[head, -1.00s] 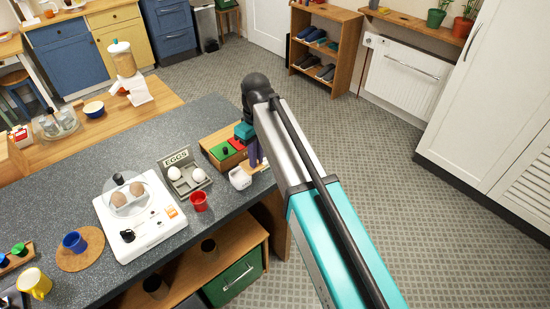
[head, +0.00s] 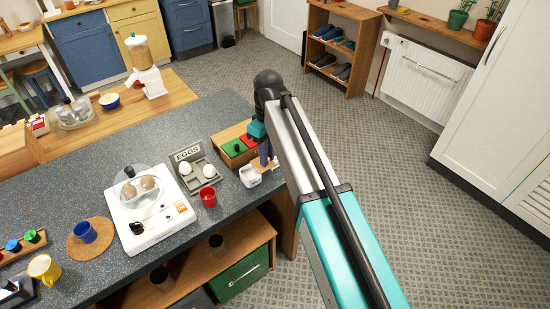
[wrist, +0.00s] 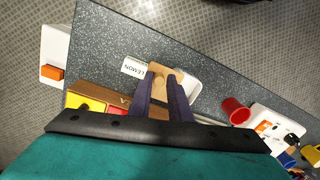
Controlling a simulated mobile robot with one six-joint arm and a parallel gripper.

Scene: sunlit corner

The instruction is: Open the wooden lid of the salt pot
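The salt pot (head: 249,178) is a small white box on the right end of the dark speckled counter, and its top shows open. In the wrist view the white pot (wrist: 192,88) lies right of the wooden lid (wrist: 160,66). The lid sits off to one side of the pot's opening, and I cannot tell how high. My gripper (wrist: 160,80) points down with two purple fingers on either side of the lid's knob, apparently closed on it. In the head view my gripper (head: 264,153) is just behind the pot and partly hides the lid.
A red cup (head: 208,197) and an egg tray (head: 205,182) stand left of the pot. A wooden box (head: 222,140) with green and red tops is close behind. A white card reading LEMON (wrist: 134,68) lies by the lid. The counter's edge is close on the right.

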